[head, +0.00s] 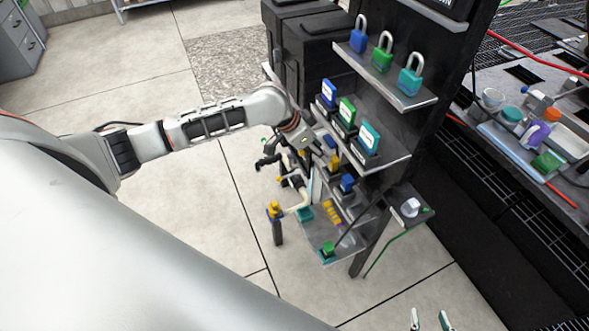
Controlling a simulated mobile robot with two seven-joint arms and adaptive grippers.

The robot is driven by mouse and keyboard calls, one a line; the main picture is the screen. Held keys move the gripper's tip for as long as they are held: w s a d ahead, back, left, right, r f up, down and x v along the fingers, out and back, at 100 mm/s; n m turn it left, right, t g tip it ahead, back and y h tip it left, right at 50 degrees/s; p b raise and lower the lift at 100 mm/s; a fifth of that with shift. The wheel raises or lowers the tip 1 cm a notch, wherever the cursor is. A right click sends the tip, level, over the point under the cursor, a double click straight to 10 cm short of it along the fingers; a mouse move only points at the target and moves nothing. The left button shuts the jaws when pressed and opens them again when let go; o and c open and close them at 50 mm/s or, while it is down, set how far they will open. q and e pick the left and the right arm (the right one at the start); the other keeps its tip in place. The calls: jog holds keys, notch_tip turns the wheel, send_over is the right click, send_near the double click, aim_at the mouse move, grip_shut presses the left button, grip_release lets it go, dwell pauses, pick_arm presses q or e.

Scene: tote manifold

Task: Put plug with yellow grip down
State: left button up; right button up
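A plug with a yellow grip (274,210) and a dark lower body shows upright left of the rack's lower shelves, beside a cream curved piece. I cannot tell whether it hangs or rests on something. My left arm reaches in from the left, and my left gripper (277,163) is dark and small beside the rack's middle shelves, above the plug in the picture. Its fingers blend with dark parts there, so its opening and any hold are unclear. My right gripper (430,319) shows only its two fingertips at the bottom edge, spread apart with nothing between them.
A dark rack carries blue, green and teal padlocks (382,52) on its upper shelf (400,92) and several coloured boxes (347,112) below. A clear low tray (345,250) holds yellow and green pieces. A cluttered bench (545,190) stands right. The floor left is clear.

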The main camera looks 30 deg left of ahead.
pick_arm(q)
jog(key=s+d+f+n+t+h, duration=0.1)
jog(key=s+d+f+t+h, duration=0.15)
jog(key=s+d+f, duration=0.75)
jog(key=s+a+f+n+t+y, duration=0.1)
jog(key=s+a+y, duration=0.1)
jog(key=s, duration=0.6)
jog(key=s+a+f+n+t+y, duration=0.1)
jog(key=s+a+f+t, duration=0.1)
jog(key=s+a, duration=0.3)
jog(key=s, duration=0.4)
jog(key=shift+f+y, duration=0.3)
jog(key=shift+y, duration=0.05)
